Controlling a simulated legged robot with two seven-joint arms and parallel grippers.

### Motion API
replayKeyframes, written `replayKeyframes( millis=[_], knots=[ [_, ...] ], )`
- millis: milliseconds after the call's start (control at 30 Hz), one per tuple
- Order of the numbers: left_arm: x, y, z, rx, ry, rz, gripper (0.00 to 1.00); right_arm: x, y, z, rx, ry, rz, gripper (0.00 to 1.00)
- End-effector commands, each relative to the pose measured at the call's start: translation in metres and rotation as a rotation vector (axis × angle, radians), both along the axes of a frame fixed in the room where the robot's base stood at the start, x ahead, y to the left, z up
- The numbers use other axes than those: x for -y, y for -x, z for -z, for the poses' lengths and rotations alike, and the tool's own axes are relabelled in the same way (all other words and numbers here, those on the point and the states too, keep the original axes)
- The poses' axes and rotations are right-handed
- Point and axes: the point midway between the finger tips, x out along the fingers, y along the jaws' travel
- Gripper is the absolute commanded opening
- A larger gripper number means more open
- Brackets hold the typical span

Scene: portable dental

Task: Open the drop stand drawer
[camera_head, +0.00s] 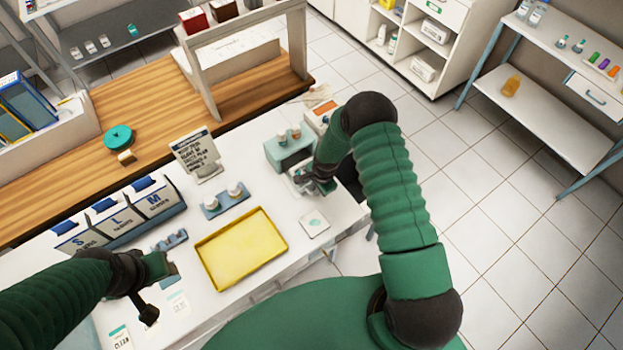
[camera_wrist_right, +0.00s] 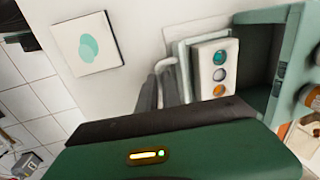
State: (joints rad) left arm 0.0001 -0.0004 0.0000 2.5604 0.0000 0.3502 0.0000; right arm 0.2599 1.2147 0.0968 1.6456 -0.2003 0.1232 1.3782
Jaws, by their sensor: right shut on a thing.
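The drop stand (camera_head: 290,152) is a teal box with small bottles on top, at the right end of the white counter. Its hollow teal body (camera_wrist_right: 303,65) is at the right of the right wrist view, with a dark opening. The drawer (camera_wrist_right: 213,68) stands out from that opening, showing teal, white and orange round items. My right gripper (camera_wrist_right: 158,88) is shut on the drawer's handle (camera_wrist_right: 170,66); in the head view the gripper (camera_head: 312,183) partly covers the drawer. My left gripper (camera_head: 160,285) is over the counter's front left; its jaw opening is unclear.
A white card with a teal mark (camera_head: 314,223) lies just in front of the drawer. A yellow tray (camera_head: 242,248), a bottle holder (camera_head: 226,200) and a sign (camera_head: 195,155) stand further left. S, L and M boxes (camera_head: 120,212) line the left side.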

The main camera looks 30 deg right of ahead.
Motion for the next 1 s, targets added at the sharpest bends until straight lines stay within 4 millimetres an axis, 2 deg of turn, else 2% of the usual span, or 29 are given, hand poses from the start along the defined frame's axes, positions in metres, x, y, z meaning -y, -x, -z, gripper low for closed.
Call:
replayKeyframes(
  millis=[33,433,467,600,1000],
  knots=[
    [0.0000,0.0000,-0.0005,0.000,0.000,0.000,0.42,-0.0060,0.0007,-0.0021,0.004,-0.007,-0.007,0.00],
    [0.0000,-0.0003,-0.0008,0.000,0.000,0.000,0.42,-0.0043,0.0036,-0.0024,0.005,-0.003,-0.006,0.00],
    [0.0000,-0.0003,-0.0007,0.000,0.000,0.000,0.42,-0.0041,0.0038,-0.0022,0.005,-0.003,-0.006,0.13],
    [0.0000,-0.0003,-0.0006,0.000,0.000,0.000,0.42,-0.0025,0.0045,-0.0019,0.004,-0.005,-0.006,0.31],
    [0.0000,-0.0002,-0.0005,0.000,0.000,0.000,0.42,0.0012,0.0037,-0.0013,0.005,-0.002,-0.002,0.31]
  ],
)
